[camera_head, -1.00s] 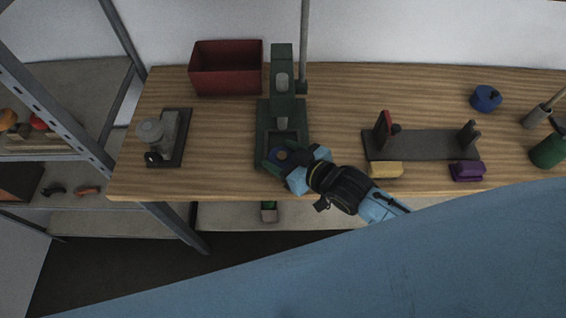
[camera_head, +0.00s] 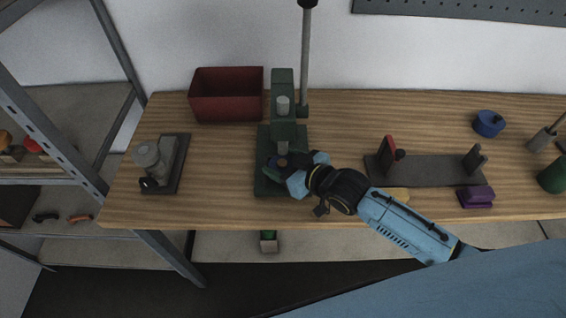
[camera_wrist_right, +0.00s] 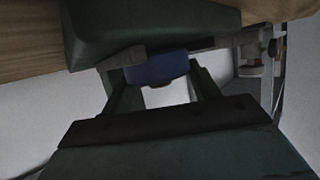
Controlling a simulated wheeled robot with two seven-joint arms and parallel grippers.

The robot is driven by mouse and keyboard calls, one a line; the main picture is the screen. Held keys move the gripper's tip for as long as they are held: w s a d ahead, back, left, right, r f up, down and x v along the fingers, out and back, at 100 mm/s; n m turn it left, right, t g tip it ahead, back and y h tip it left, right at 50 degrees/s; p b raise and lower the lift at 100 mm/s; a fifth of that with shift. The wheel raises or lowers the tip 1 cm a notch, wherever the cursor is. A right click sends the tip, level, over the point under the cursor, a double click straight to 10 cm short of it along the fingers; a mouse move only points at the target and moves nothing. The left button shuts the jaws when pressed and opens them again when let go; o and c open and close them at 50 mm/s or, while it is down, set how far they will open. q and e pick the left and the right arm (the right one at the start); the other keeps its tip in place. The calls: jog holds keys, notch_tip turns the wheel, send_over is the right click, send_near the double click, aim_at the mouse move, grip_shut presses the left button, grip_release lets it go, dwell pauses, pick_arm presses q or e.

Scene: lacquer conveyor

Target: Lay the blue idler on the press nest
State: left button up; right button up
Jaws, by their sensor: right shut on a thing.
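The blue idler (camera_head: 272,163), a blue piece with a brown centre, is held by my right gripper (camera_head: 285,168) at the green press (camera_head: 283,90). In the head view it is partly hidden by the gripper and lies over the front part of the press base, just below and in front of the ram. In the right wrist view the blue idler (camera_wrist_right: 157,68) shows between green press parts. The press nest is hidden under the idler and gripper, so I cannot tell whether the idler touches it. My left gripper is not in view.
A red bin (camera_head: 227,108) stands left behind the press. A grey fixture (camera_head: 165,165) is to the left. To the right are a dark stand (camera_head: 430,170), a yellow block (camera_head: 396,194), a purple block (camera_head: 476,196) and another blue round piece (camera_head: 488,124).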

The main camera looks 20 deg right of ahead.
jog(key=shift+s+p, duration=0.15)
jog(key=shift+p, duration=0.2)
dwell(0.4)
jog(key=o, duration=1.1)
jog(key=shift+o, duration=0.2)
jog(key=shift+f, duration=0.1)
jog(key=p+v, duration=0.1)
jog(key=v, duration=1.2)
jog(key=shift+s+d, duration=0.2)
